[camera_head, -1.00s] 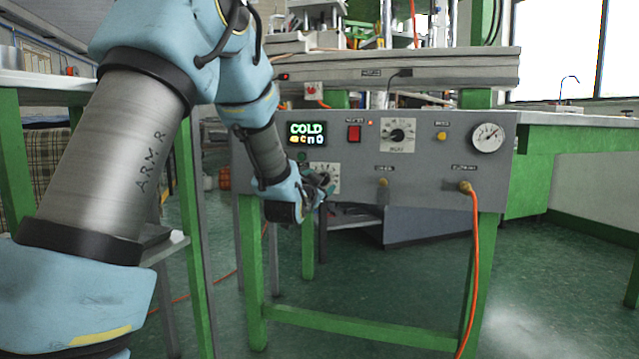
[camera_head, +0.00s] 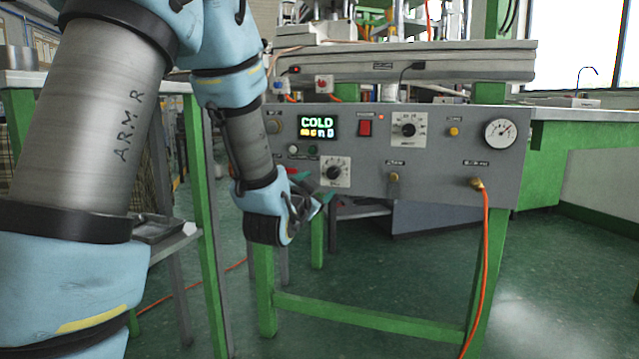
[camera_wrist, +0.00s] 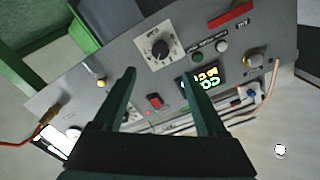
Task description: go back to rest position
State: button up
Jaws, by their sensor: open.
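My gripper (camera_head: 318,196) is in front of the lower left of the grey control panel (camera_head: 440,170). In the wrist view its two dark green fingers (camera_wrist: 163,95) stand apart with nothing between them. Beyond them are the panel's red switch (camera_wrist: 154,100), a black dial (camera_wrist: 160,48) and the lit display (camera_wrist: 205,80). In the head view the display (camera_head: 318,127) reads COLD in green with a second line in mixed colours. The dial (camera_head: 335,172) is just above and right of my gripper. I see a gap between fingers and panel, its size unclear.
A pressure gauge (camera_head: 500,133) and a hose fitting with an orange hose (camera_head: 485,260) are at the panel's right. A green-legged table (camera_head: 205,200) with a low shelf tray (camera_head: 155,228) stands at the left. The green floor (camera_head: 400,285) is open below the panel.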

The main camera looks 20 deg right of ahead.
dwell(0.3)
jog(key=a+f+n+g+y+p, duration=0.2)
jog(key=a+f+n+y, duration=0.15)
jog(key=a, duration=0.45)
jog(key=a+f+n+g+y+p, duration=0.1)
jog(key=a+f+n+g+y, duration=0.25)
jog(key=a, duration=0.55)
jog(key=s+a+f+n+g+y+p, duration=0.35)
jog(key=s+a+n+g, duration=0.3)
jog(key=s+a, duration=0.85)
notch_tip(320, 180, up, 38)
jog(key=p, duration=3.7)
jog(key=shift+d+f+g, duration=0.15)
jog(key=shift+d+g, duration=0.15)
jog(key=shift+d, duration=0.05)
jog(key=shift+w, duration=0.1)
